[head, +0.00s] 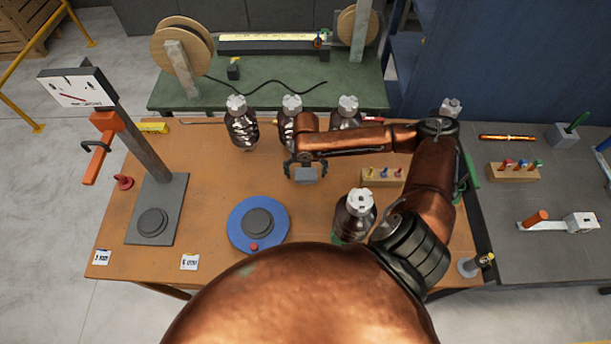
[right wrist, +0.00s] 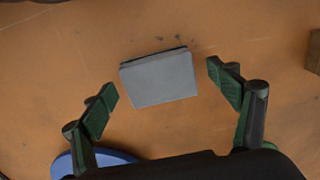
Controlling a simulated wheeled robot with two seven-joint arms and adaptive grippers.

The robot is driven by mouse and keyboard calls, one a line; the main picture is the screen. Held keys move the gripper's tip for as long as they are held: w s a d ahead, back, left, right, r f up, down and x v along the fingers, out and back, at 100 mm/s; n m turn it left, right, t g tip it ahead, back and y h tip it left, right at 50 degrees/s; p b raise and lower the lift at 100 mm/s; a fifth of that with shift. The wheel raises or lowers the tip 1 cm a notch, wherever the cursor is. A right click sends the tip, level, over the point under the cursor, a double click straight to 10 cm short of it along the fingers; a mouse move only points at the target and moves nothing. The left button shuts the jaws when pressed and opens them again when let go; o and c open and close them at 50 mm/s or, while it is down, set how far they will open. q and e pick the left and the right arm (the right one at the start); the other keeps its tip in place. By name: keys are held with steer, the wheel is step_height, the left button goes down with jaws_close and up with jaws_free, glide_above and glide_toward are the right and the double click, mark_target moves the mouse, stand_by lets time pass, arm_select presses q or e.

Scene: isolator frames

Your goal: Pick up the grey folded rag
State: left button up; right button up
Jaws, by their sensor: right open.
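The grey folded rag (right wrist: 160,80) lies flat on the brown tabletop in the right wrist view, a flat light-grey block with a darker far edge. My right gripper (right wrist: 162,92) is open and empty, with one green-padded finger on each side of the rag; bare table shows between the rag and both fingers. In the head view the right gripper (head: 306,166) hangs over the middle of the table, with the rag (head: 307,174) showing grey between its fingers. The height of the fingertips above the table cannot be told. My left gripper is not in view.
A blue round base (head: 239,238) stands front left of the rag. Dark bottles (head: 242,130) line the table's back, and another bottle (head: 353,222) stands front right. A wooden block with coloured pegs (head: 382,178) is to the right. Table left of the rag is clear.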

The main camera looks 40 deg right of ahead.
steer(key=shift+f, duration=0.35)
steer(key=shift+c, duration=0.7)
steer(key=c, duration=1)
steer(key=shift+r, duration=0.15)
